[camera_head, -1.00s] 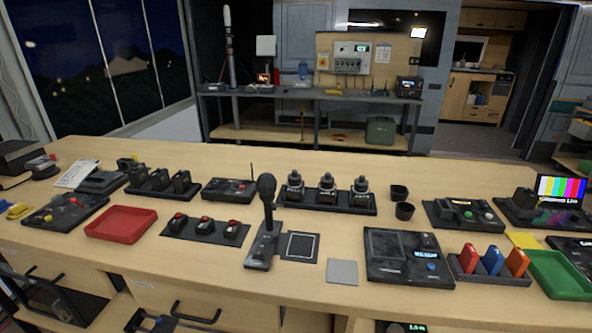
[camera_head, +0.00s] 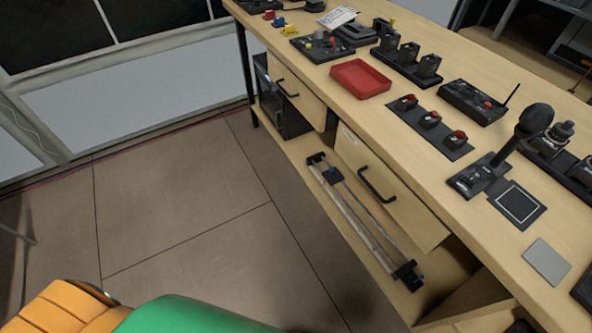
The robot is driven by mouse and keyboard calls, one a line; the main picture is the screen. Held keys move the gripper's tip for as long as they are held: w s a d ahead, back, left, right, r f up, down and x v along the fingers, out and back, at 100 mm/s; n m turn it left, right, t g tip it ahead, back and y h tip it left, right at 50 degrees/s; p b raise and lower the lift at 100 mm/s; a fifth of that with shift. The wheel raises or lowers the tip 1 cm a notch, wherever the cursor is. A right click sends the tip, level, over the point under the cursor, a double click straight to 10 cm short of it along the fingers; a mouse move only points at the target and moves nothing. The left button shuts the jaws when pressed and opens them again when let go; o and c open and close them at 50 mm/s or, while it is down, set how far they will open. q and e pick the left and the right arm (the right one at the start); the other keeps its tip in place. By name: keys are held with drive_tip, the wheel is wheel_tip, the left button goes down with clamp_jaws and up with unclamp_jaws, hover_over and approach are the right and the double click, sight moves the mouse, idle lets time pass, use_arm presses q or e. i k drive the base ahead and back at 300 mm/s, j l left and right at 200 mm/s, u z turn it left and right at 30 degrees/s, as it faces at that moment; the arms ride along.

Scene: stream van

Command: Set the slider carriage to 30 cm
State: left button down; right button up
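The slider (camera_head: 362,224) lies on the lower shelf under the bench, in the middle of the head view. It has two long parallel rails with a dark block at each end. Neither of my grippers is in view.
The tiled floor (camera_head: 200,220) left of the bench is clear.

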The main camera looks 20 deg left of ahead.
sight(332, 176)
drive_tip(key=u, duration=0.15)
drive_tip(key=i+j+z, duration=0.45)
drive_tip(key=i, duration=0.3)
drive_tip(key=i+j+z, duration=0.5)
drive_tip(key=i+j, duration=0.2)
